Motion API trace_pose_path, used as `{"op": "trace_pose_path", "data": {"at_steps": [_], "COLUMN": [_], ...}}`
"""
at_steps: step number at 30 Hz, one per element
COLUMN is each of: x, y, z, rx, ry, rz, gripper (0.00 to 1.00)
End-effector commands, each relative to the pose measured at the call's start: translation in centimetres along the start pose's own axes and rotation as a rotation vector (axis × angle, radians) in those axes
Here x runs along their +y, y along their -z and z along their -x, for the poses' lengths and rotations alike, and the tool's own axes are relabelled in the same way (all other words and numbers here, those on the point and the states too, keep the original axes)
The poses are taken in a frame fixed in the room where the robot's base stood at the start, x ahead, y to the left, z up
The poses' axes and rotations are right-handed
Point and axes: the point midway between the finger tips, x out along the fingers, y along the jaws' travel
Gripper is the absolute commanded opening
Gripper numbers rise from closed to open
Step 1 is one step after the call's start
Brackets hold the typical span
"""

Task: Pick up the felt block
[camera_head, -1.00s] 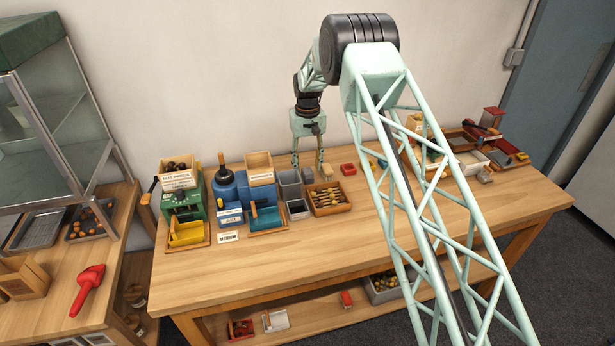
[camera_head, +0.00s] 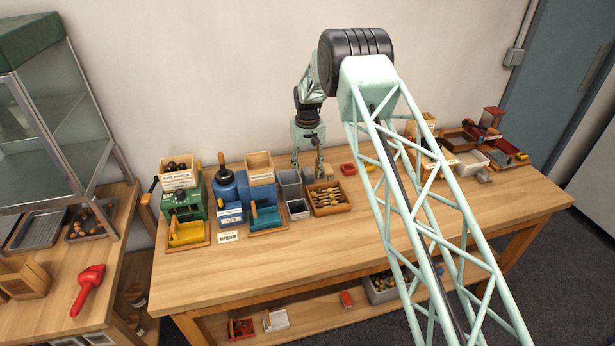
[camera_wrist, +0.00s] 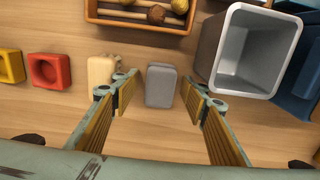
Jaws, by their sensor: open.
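A grey block with rounded edges, apparently the felt block (camera_wrist: 161,86), lies on the table in the wrist view. It sits between the two fingers of my gripper (camera_wrist: 158,96), with a gap on each side. The fingers are open and hold nothing. In the head view my gripper (camera_head: 307,174) points down behind the tray of wooden tools, and the grey block shows small between the fingers. A pale wooden-looking block (camera_wrist: 103,71) lies just left of it in the wrist view, close to one fingertip.
A grey bin (camera_wrist: 256,50) stands close on the right in the wrist view. A wooden tray (camera_wrist: 140,24) with round-headed tools lies beyond the block. The table's front (camera_head: 330,255) is clear.

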Motion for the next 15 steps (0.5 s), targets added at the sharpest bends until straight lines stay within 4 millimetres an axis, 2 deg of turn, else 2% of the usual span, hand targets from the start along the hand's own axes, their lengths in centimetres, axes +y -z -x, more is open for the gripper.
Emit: {"op": "trace_pose_path", "data": {"at_steps": [2, 11, 15], "x": [0.0, 0.0, 0.0], "y": [0.0, 0.0, 0.01], "z": [0.0, 0.01, 0.03], "rx": [0.0, 0.0, 0.0], "ry": [0.0, 0.0, 0.0], "rz": [0.0, 0.0, 0.0], "gripper": [0.4, 0.13, 0.12]}}
